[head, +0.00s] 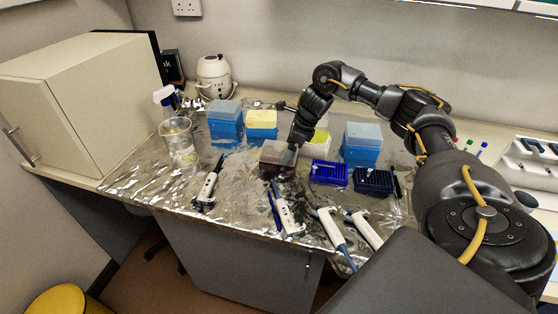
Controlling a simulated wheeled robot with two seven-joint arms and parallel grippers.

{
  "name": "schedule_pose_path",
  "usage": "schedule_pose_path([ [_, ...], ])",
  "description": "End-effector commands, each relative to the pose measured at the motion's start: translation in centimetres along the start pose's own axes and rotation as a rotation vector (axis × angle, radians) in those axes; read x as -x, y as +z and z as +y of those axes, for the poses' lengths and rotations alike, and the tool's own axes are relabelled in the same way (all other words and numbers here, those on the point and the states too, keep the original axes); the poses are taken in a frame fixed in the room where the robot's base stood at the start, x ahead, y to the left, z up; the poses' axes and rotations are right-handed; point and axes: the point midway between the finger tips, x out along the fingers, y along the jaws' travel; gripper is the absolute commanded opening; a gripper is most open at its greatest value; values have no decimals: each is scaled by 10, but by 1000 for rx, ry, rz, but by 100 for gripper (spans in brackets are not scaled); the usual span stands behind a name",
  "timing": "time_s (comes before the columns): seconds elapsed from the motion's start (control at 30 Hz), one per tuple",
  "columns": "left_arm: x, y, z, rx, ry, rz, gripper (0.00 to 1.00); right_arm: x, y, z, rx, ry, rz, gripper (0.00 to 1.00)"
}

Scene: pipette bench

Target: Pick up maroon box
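The maroon box (276,161) is a small dark reddish box with a paler top, standing on the foil-covered bench near the middle of the head view. My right arm reaches in from the right, and its gripper (294,142) points down at the back right edge of the box's top. The fingertips are dark and small, and I cannot tell whether they are open, shut or touching the box. My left gripper is not in view.
Blue boxes (225,120) stand behind, with another (361,145) to the right. Dark blue racks (328,173) are right of the maroon box. Pipettes (289,214) lie in front. A clear beaker (179,143) and a cream cabinet (85,100) are at left.

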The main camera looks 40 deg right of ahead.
Motion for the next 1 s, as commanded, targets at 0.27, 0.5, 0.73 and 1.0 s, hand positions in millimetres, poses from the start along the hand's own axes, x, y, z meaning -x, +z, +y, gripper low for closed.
schedule_pose_path([
  [0.27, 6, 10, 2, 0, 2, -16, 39, -10, 3, 1, 0, 2, 0, 90],
  [0.5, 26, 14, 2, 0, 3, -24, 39, -44, 6, 2, -1, 3, 2, 90],
  [0.73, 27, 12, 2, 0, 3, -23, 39, -58, 5, 2, 1, 0, 0, 90],
  [1.0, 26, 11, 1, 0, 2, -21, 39, -58, 6, 2, 1, 0, 0, 74],
])
